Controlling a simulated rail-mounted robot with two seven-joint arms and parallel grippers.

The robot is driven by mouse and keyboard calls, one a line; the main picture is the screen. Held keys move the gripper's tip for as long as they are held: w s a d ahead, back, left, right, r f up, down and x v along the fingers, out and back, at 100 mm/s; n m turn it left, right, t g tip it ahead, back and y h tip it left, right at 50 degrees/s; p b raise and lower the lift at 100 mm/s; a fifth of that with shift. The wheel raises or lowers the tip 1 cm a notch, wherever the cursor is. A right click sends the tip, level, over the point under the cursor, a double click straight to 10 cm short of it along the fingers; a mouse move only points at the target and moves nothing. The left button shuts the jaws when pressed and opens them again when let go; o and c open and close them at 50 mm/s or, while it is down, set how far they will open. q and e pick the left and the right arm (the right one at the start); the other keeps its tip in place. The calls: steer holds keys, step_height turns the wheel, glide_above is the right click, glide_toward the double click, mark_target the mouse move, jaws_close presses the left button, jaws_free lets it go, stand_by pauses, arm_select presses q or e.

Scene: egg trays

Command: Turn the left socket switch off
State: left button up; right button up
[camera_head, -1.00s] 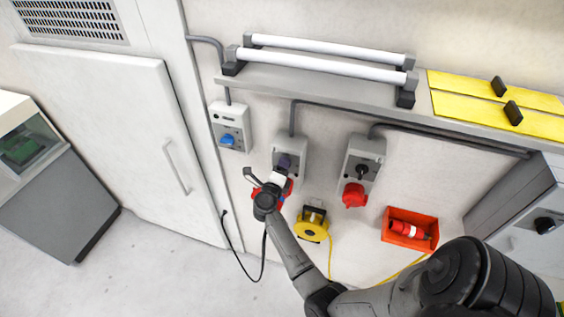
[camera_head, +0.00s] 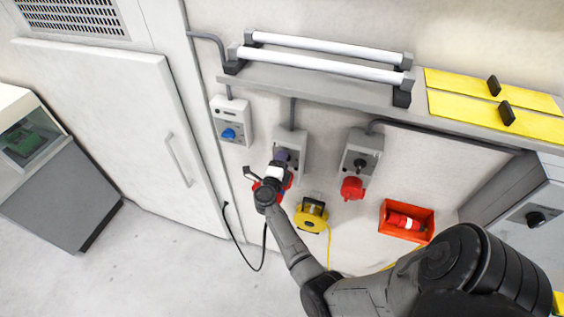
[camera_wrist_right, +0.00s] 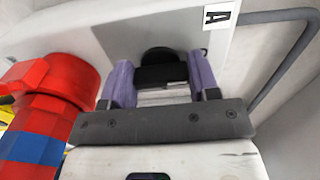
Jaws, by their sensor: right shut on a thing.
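The left socket (camera_head: 294,143) is a grey wall box with a red plug part (camera_head: 287,179) low on it, partly hidden behind my right gripper. My right gripper (camera_head: 282,157) is at the upper front of this box. In the right wrist view, its two purple fingertips (camera_wrist_right: 162,82) stand on either side of the black switch knob (camera_wrist_right: 157,62) and are shut on it. A red and blue plug (camera_wrist_right: 42,125) shows at left in that view. My left gripper is not in view.
A second grey socket box (camera_head: 361,155) with a black knob and red plug hangs to the right. A box with a blue knob (camera_head: 229,134) is to the left. A yellow reel (camera_head: 311,216) and a red bin (camera_head: 407,222) sit lower. A shelf (camera_head: 330,91) runs above.

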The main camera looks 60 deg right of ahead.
mark_target(285, 148)
steer(key=o, duration=0.9)
steer(key=shift+r, duration=0.6)
step_height(285, 148, up, 3)
steer(key=shift+r+b, duration=0.15)
steer(key=shift+b, duration=0.25)
steer(key=s+r, duration=0.2)
steer(key=s, duration=0.1)
steer(key=s+d+r, duration=0.1)
steer(key=s+r, duration=0.1)
steer(key=s, duration=0.2)
steer(key=s+d+r, duration=0.1)
steer(key=s+r, duration=0.1)
steer(key=s, duration=0.2)
steer(key=shift+s+r+p, duration=0.25)
steer(key=shift+p, duration=0.05)
